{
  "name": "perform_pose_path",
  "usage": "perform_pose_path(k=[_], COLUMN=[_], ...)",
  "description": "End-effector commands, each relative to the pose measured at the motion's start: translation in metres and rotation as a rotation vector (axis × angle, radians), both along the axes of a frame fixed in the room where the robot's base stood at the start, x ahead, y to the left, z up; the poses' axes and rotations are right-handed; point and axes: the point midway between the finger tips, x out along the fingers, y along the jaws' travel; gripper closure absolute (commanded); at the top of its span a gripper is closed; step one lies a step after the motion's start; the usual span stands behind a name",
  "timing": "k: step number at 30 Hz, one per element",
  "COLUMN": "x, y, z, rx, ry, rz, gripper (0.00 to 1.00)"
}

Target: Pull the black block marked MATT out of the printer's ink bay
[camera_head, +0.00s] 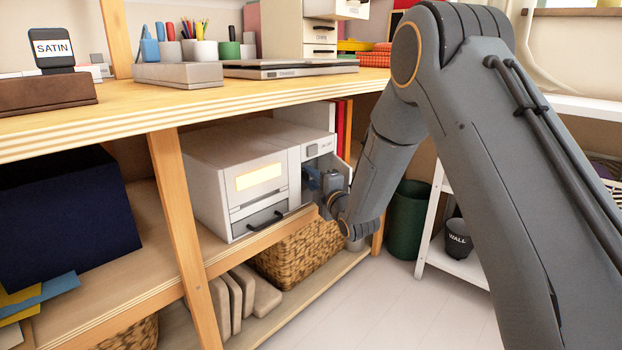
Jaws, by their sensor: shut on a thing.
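The white printer (232,172) stands on the middle shelf under the wooden worktop. Its ink bay is open at the right end of its front. My gripper (316,181) is at the mouth of this bay, reaching in from the right. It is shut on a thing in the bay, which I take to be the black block. The block and its MATT marking are hidden by my gripper and wrist, so I cannot tell how far in it sits. Dark bluish parts show at the bay mouth.
A block marked SATIN (52,50) stands in a brown holder (45,92) on the worktop (120,112). A wicker basket (300,254) is below the printer. A green bin (407,220) and a dark pot marked WALL (457,240) are to the right. The floor in front is clear.

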Motion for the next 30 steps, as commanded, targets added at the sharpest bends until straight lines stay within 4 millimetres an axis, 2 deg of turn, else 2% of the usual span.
perform_pose_path(k=[30], x=[-0.002], y=[-0.0026], z=[0.0016], rx=[-0.029], ry=[0.023], rz=[0.0], gripper=[1.0])
